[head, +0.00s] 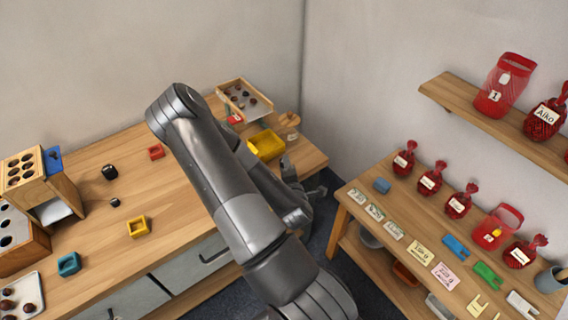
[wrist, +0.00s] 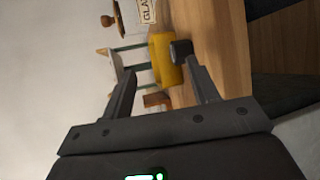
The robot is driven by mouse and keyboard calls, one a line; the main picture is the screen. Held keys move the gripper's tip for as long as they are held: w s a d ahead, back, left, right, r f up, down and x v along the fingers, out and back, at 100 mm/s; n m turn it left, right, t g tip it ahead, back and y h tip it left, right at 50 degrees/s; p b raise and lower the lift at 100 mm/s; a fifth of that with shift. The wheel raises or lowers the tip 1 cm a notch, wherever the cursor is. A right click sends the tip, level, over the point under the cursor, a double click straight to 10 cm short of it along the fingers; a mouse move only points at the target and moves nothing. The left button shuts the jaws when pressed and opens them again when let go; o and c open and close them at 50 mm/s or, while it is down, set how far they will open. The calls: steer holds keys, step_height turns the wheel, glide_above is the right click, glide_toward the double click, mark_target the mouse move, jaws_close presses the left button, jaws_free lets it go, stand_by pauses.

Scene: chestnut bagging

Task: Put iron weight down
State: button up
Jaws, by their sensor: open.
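My gripper (wrist: 160,74) is open, its two dark fingers spread apart at the right end of the workbench. It is partly hidden behind my arm in the head view. A small dark grey cylinder (wrist: 181,50), which looks like the iron weight, shows at the tip of the right finger in the wrist view. I cannot tell whether it touches the finger. It stands in front of the yellow tray (wrist: 160,62). I cannot pick out this weight in the head view.
A wooden tray of chestnuts (head: 244,100) and a wooden-handled stamp (head: 288,120) lie behind the yellow tray. A side table (head: 385,205) with red bags and cards stands right, across a floor gap.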

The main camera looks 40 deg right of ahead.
steer(key=n, duration=0.2)
steer(key=shift+w+n, duration=0.1)
steer(key=shift+n, duration=0.3)
steer(key=n, duration=0.4)
steer(key=shift+f+n+g+y, duration=0.3)
steer(key=shift+n, duration=0.1)
steer(key=n, duration=0.4)
steer(key=shift+w+f, duration=0.1)
steer(key=shift+f, duration=0.15)
steer(key=n, duration=0.4)
steer(key=shift+f+n+y, duration=0.15)
steer(key=shift+n+y, duration=0.15)
steer(key=shift+y, duration=0.1)
steer(key=shift+w+d+f, duration=0.15)
steer(key=shift+w, duration=0.25)
steer(key=shift+g, duration=0.3)
steer(key=x, duration=0.6)
steer(key=shift+w+d+f, duration=0.15)
steer(key=shift+w, duration=0.15)
steer(key=shift+c, duration=0.4)
